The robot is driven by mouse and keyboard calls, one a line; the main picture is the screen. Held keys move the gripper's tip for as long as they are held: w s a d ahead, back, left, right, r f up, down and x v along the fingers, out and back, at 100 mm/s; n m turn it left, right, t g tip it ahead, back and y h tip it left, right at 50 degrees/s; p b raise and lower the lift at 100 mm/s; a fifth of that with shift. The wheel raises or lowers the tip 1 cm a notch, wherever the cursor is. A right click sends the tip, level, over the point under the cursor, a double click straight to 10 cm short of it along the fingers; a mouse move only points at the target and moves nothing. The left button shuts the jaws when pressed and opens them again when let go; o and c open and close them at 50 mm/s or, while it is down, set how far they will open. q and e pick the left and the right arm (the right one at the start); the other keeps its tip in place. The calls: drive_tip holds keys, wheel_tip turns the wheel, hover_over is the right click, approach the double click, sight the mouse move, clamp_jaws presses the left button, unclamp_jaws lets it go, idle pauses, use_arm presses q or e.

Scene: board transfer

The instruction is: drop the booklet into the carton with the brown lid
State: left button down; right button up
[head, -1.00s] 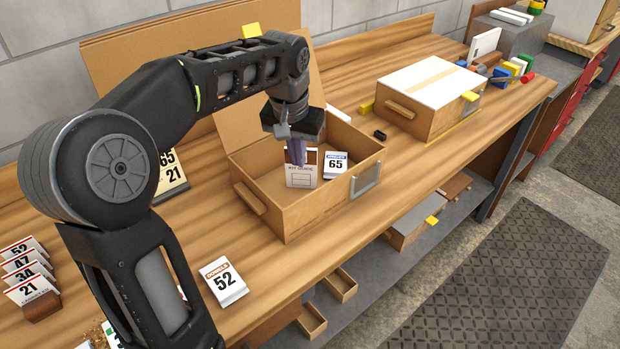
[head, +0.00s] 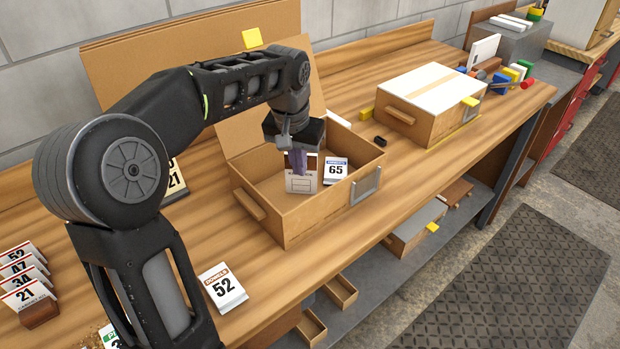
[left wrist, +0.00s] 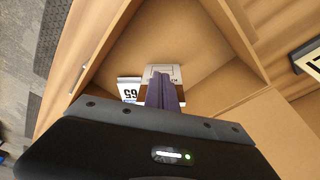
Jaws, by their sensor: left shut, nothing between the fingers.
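The booklet (head: 300,184), white with a brown band and "KIT GUIDE" print, is inside the open carton (head: 285,222). The carton's brown lid (head: 233,137) is tipped back behind it. My left gripper (head: 298,161) is over the carton, pointing down, its purple-grey fingers shut and empty in front of the booklet's upper part. In the left wrist view the gripper (left wrist: 164,92) overlaps the booklet (left wrist: 160,71); I cannot tell whether they touch. A card marked 65 (head: 336,170) is beside the booklet in the carton. My right gripper is not in view.
A second carton with a white lid (head: 430,85) stands shut to the right. A small black object (head: 379,141) lies between the cartons. The bench front is mostly clear.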

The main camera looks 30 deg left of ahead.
use_arm(q)
drive_tip(key=w+a+p, duration=0.3)
drive_tip(key=w+p, duration=0.2)
drive_tip(key=w, duration=0.2)
drive_tip(key=shift+a, duration=0.35)
idle(0.4)
wheel_tip(320, 180, up, 8)
drive_tip(key=p, duration=0.6)
drive_tip(key=shift+p, duration=0.35)
idle(0.3)
